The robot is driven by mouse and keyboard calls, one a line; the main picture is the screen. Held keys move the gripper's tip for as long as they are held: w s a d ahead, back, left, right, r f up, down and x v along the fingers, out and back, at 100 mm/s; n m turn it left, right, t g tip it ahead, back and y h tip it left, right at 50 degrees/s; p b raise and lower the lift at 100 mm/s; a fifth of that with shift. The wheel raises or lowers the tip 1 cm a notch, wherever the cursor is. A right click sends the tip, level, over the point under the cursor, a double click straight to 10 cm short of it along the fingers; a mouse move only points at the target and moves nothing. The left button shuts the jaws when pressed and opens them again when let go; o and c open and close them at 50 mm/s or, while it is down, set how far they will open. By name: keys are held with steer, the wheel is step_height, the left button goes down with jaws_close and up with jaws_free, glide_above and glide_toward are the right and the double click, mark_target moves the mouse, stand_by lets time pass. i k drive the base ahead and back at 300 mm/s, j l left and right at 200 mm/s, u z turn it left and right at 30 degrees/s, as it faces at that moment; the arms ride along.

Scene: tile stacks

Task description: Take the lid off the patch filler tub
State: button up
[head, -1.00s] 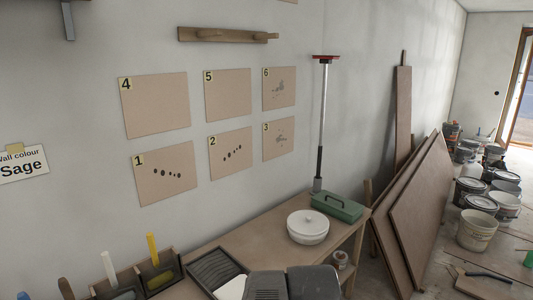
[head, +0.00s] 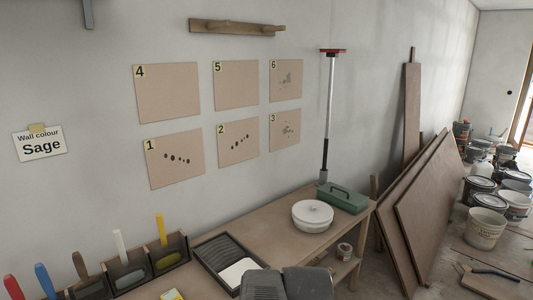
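A round white tub (head: 312,217) with a lid and a small knob on top stands on the wooden bench, left of a green toolbox. The lid (head: 313,210) sits on the tub. I see no label on it, so I cannot tell from the picture that it is the patch filler tub.
The bench (head: 274,228) also bears the green toolbox (head: 343,198), a dark paint tray (head: 222,255) with white in it, and compartments holding tools (head: 163,235). A small tin (head: 344,251) sits on the lower shelf. Boards (head: 425,205) lean at the right; several buckets (head: 486,228) stand on the floor.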

mark_target(312, 211)
steer(key=i+l+u, duration=0.15)
steer(key=i+l, duration=0.15)
steer(key=i+l+u, duration=0.15)
steer(key=i+l, duration=0.2)
steer(key=i+l+u, duration=0.15)
steer(key=i+l, duration=0.15)
steer(key=i+l+u, duration=0.15)
steer(key=l, duration=0.4)
steer(key=i+l+u, duration=0.15)
steer(key=i+l, duration=0.2)
steer(key=l, duration=0.1)
